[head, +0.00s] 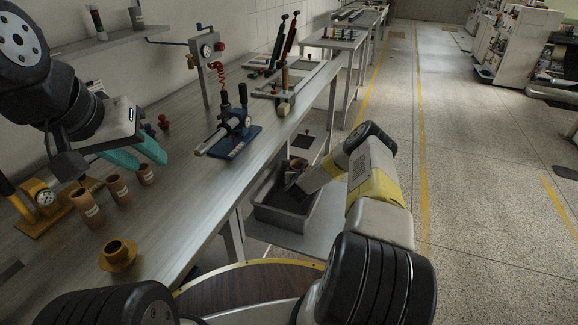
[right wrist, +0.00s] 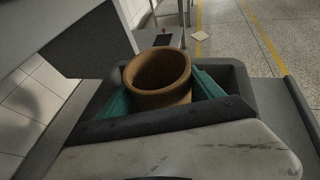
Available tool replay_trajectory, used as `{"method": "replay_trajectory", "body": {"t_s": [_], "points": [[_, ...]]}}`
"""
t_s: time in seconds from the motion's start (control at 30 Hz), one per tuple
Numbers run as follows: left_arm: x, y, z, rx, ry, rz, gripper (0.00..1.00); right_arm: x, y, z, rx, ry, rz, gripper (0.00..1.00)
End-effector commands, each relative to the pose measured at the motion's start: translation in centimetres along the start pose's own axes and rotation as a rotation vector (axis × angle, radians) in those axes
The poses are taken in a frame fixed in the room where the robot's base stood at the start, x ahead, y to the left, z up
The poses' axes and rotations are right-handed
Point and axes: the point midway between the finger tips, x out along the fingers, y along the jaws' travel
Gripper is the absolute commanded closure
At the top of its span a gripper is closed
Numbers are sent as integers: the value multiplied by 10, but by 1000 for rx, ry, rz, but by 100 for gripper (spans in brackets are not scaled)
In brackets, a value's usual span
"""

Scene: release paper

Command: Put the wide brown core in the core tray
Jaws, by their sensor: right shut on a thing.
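A wide brown core (right wrist: 158,78), a short open tube, is gripped between the teal fingers of my right gripper (right wrist: 163,95). In the head view the core (head: 297,165) shows partly behind my right gripper, over the grey core tray (head: 284,222). The tray's dark rim (right wrist: 238,78) surrounds the core in the right wrist view. I cannot tell whether the core touches the tray floor. My left gripper (head: 137,156) is open and empty above the bench, its two teal fingers apart.
Several smaller brown cores (head: 118,188) with labels stand on the metal bench (head: 185,190). A flanged ochre piece (head: 118,254) stands nearer. A yellow gauge stand (head: 42,198) and a blue-based device (head: 232,140) are also on the bench. The bench edge and legs lie left of the tray.

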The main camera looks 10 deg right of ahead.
Motion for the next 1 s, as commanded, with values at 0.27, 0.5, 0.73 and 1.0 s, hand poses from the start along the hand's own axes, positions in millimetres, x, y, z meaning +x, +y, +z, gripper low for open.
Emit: {"method": "replay_trajectory", "body": {"t_s": [0.27, 0.5, 0.73, 1.0], "points": [[0, 0, 0, 0, 0, 0, 64, 12, 0, -29, -1, 0, 0, 68], [0, 0, 0, 0, 0, 0, 64, 19, 0, -44, -1, -3, 1, 68], [0, 0, 0, 0, 0, 0, 64, 19, 0, -44, -1, -2, 0, 68], [0, 0, 0, 0, 0, 0, 64, 19, 0, -46, -1, -1, 1, 2]]}}
